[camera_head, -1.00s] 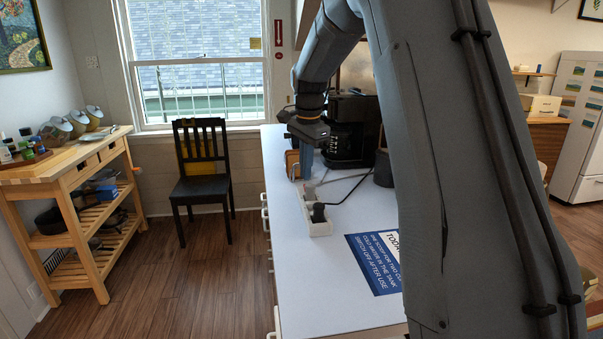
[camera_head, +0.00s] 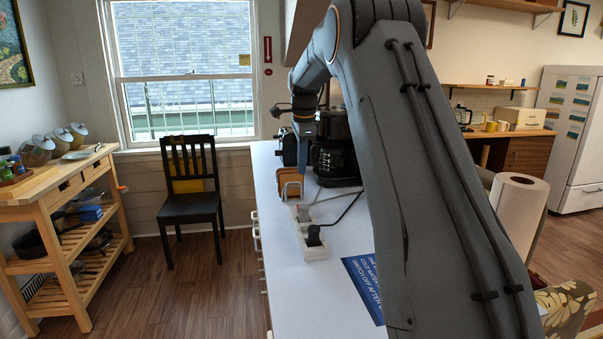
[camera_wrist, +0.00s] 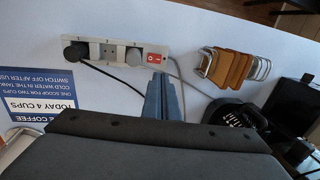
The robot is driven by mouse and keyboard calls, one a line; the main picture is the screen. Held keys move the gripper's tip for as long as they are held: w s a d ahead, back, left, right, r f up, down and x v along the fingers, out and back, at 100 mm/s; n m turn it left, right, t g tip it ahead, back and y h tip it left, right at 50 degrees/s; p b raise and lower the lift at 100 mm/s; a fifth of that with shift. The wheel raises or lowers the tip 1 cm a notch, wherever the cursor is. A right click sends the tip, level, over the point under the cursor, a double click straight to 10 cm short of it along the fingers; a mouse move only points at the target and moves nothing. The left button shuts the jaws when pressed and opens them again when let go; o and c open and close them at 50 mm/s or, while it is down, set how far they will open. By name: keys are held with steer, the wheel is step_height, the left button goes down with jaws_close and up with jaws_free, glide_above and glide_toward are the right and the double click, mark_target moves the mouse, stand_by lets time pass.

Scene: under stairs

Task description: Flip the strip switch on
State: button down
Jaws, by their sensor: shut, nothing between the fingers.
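The white power strip (camera_head: 313,249) lies on the white countertop in the head view. It also shows in the wrist view (camera_wrist: 100,52), with a black plug (camera_wrist: 73,52), a grey plug (camera_wrist: 133,57) and a bare socket between them. Its red rocker switch (camera_wrist: 154,58) is at the right end in the wrist view; which way it is tipped I cannot tell. My gripper (camera_wrist: 163,78) is shut and empty, its blue-grey fingertips just below the switch in the picture. It appears raised above the counter in the head view (camera_head: 302,168); the exact gap is unclear.
A coffee maker (camera_head: 335,150) stands behind the strip. A rack with brown slices (camera_wrist: 230,67) is right of the strip in the wrist view. A blue printed sign (camera_wrist: 40,95) lies near the black plug. A dark cable (camera_wrist: 105,73) runs from it across the counter.

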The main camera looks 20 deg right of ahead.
steer(key=f+p, duration=0.1)
steer(key=f, duration=0.2)
steer(key=w+f+p, duration=0.1)
steer(key=f, duration=0.3)
steer(key=f+p, duration=0.1)
steer(key=f, duration=0.3)
steer(key=shift+w+d+f, duration=0.1)
steer(key=shift+w+d, duration=0.1)
steer(key=shift+w, duration=0.2)
steer(key=shift+w+f+p, duration=0.15)
steer(key=shift+f+p, duration=0.15)
steer(key=shift+f, duration=0.15)
steer(key=shift+w+f+b, duration=0.15)
steer(key=shift+f+b, duration=0.15)
steer(key=shift+b, duration=0.15)
